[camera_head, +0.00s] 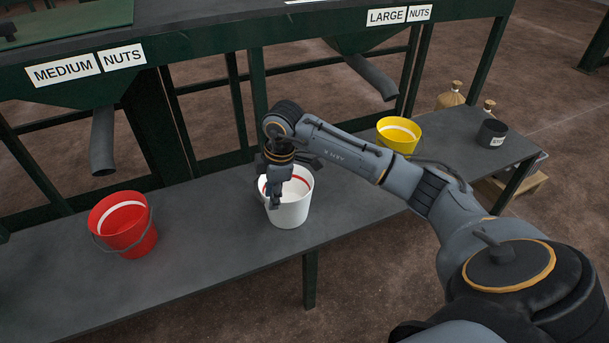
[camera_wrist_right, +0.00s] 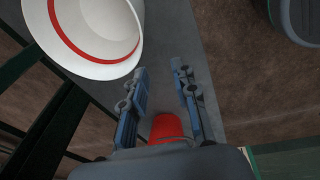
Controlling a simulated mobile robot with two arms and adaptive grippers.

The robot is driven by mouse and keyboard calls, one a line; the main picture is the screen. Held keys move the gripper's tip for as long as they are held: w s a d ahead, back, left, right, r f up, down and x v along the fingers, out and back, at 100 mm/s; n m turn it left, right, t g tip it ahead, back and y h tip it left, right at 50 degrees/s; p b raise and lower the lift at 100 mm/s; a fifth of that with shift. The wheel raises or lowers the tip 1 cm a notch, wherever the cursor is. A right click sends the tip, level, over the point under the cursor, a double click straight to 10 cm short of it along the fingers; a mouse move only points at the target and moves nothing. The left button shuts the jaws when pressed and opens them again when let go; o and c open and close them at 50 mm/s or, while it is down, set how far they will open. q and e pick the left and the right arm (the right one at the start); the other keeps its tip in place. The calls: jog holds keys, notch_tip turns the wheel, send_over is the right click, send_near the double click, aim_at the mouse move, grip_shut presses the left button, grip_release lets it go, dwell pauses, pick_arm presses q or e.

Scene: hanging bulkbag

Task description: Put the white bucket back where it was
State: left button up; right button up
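The white bucket (camera_head: 290,210) has a red band inside its rim and stands upright on the grey bench. My right gripper (camera_head: 276,203) points down at the bucket's left side in the head view and covers part of its rim. In the right wrist view the white bucket (camera_wrist_right: 95,35) is at the upper left, outside the fingers. The right fingers (camera_wrist_right: 160,76) are apart with nothing held between them. Whether they touch the bucket I cannot tell. My left gripper is not in view.
A red bucket (camera_head: 127,240) stands left on the bench (camera_head: 210,262), under the medium nuts chute (camera_head: 103,145). A yellow bucket (camera_head: 398,138) stands right, near the large nuts chute (camera_head: 373,78). A dark cup (camera_head: 491,135) is at the right end. Bench between the red and white buckets is clear.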

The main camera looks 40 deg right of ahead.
jog(key=s+a+n+t+y, duration=0.1)
jog(key=a+n+y, duration=0.45)
jog(key=a, duration=0.95)
jog(key=s+a+r+t+y, duration=0.2)
jog(key=a+r+t+y, duration=0.1)
jog(key=a+r+y, duration=0.6)
notch_tip(320, 180, up, 7)
jog(key=m+t, duration=0.4)
jog(key=t, duration=0.4)
jog(key=w+d+f+m+t+h, duration=0.1)
jog(key=d+f+m+t+h, duration=0.15)
jog(key=d+m+h, duration=0.4)
jog(key=w+d+f+m+t+h, duration=0.1)
jog(key=d+f+m+t+h, duration=0.15)
jog(key=d+m+h, duration=0.4)
jog(key=s+d+f+m+g+h, duration=0.4)
jog(key=s+f, duration=0.3)
jog(key=f, duration=0.4)
jog(key=s+a+f+n+g+y, duration=0.1)
jog(key=s+f+n+g, duration=0.1)
jog(key=s+f+g, duration=0.3)
jog(key=s+f+n+g, duration=0.2)
jog(key=s+f+g, duration=0.4)
jog(key=s, duration=0.8)
jog(key=shift+s+a+f+y, duration=0.3)
jog(key=shift+a+y, duration=0.05)
jog(key=shift+a, duration=0.05)
